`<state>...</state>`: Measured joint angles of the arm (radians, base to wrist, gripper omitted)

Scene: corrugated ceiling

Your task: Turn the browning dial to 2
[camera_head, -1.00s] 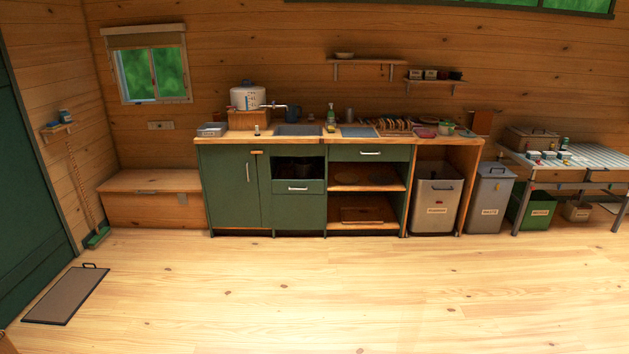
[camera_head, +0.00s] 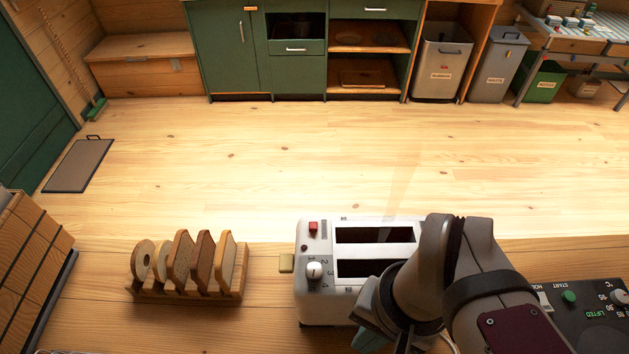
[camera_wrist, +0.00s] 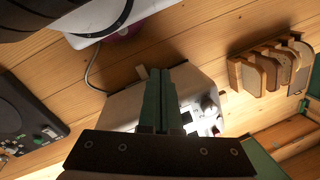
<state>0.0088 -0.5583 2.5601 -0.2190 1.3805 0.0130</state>
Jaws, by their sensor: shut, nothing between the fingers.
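A white toaster (camera_head: 305,308) with two dark slots stands on the near wooden counter in the head view. Its white browning dial (camera_head: 314,271) is on the left part of its top, ringed by the numbers 1 to 4. I cannot tell which number its pointer meets. A red button (camera_head: 313,227) lies behind the dial. My gripper (camera_wrist: 158,75) shows in the wrist view with its green fingers shut and empty, in front of the toaster (camera_wrist: 125,108). In the head view my arm covers the toaster's right part, and the fingertips are mostly hidden.
A wooden rack (camera_head: 190,293) with bread slices and rings stands left of the toaster. A dark control panel (camera_head: 590,315) lies right of my arm.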

